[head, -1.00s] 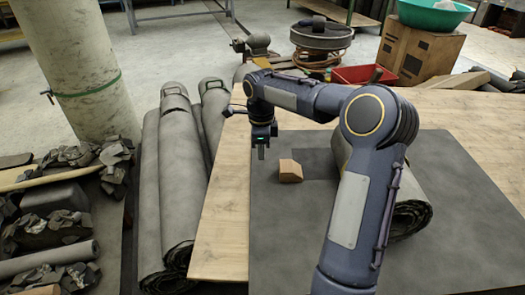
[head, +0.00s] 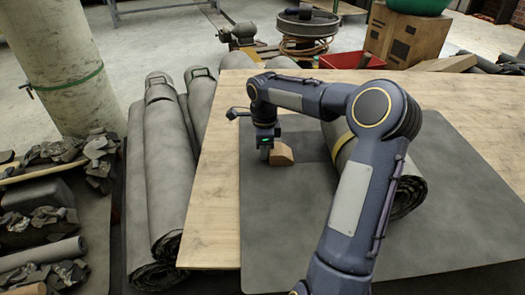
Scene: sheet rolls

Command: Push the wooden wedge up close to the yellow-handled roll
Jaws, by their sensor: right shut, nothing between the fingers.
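The wooden wedge (head: 283,154) is a small tan block on the dark mat (head: 290,230). My right gripper (head: 264,156) is shut and points down at the wedge's left side. It is touching or very close to it; I cannot tell which. The grey roll (head: 408,192) lies on the mat to the right of the wedge, with a strip of mat between them. A yellow band (head: 341,142) shows on it. My right arm hides much of this roll, and no handle can be made out. My left gripper is out of view.
The mat lies on a wooden board (head: 214,210). Several grey rolls (head: 165,185) lie beside the board on the left. A red tray (head: 350,61) and a cardboard box (head: 406,37) stand beyond it. The mat's front left area is clear.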

